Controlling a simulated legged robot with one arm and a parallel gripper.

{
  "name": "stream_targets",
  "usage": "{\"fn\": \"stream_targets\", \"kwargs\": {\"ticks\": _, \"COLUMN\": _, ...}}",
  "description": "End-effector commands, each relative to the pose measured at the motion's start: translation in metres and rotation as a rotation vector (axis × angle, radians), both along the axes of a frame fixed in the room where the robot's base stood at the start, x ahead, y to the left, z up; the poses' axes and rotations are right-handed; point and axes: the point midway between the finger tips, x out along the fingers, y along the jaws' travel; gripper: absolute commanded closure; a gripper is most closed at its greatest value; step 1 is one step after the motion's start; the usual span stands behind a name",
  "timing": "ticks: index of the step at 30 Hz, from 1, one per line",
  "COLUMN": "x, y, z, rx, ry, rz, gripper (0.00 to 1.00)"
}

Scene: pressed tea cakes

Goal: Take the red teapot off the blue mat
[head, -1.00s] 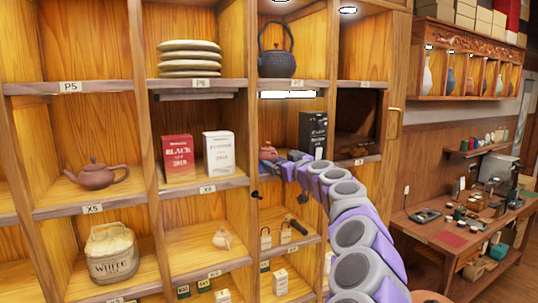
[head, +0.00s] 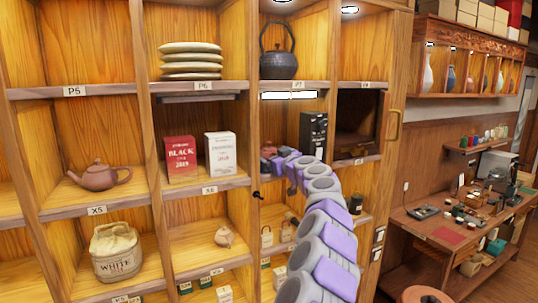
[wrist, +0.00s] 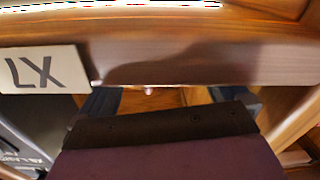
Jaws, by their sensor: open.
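A small reddish teapot (head: 268,148) stands in the compartment right of the tea boxes in the head view. Its lower part is hidden by my gripper (head: 272,163), which is in front of it at shelf height. I cannot make out the blue mat. In the wrist view my gripper (wrist: 168,98) is open, its two dark fingers apart close to the wooden shelf edge (wrist: 190,62). Only wood shows between the fingers, and I cannot make out the teapot there.
A dark box (head: 313,132) stands right of the teapot in the same compartment. A red box (head: 181,158) and a white box (head: 221,153) stand left of the divider. A larger brown teapot (head: 98,176) is on the far left shelf.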

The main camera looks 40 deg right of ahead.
Motion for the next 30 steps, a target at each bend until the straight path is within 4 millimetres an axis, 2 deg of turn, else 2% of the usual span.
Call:
{"fn": "stream_targets", "kwargs": {"ticks": 4, "x": 0.009, "y": -0.011, "z": 0.001, "rx": -0.001, "ry": 0.003, "rz": -0.008, "gripper": 0.0}}
{"fn": "stream_targets", "kwargs": {"ticks": 11, "x": 0.024, "y": -0.017, "z": 0.001, "rx": 0.0, "ry": 0.004, "rz": -0.006, "gripper": 0.0}}
{"fn": "stream_targets", "kwargs": {"ticks": 18, "x": 0.035, "y": -0.016, "z": 0.003, "rx": -0.001, "ry": -0.001, "rz": -0.004, "gripper": 0.0}}
{"fn": "stream_targets", "kwargs": {"ticks": 26, "x": 0.036, "y": -0.015, "z": 0.003, "rx": -0.001, "ry": -0.002, "rz": -0.002, "gripper": 0.0}}
{"fn": "stream_targets", "kwargs": {"ticks": 30, "x": 0.036, "y": -0.017, "z": 0.002, "rx": -0.001, "ry": -0.002, "rz": -0.003, "gripper": 0.11}}
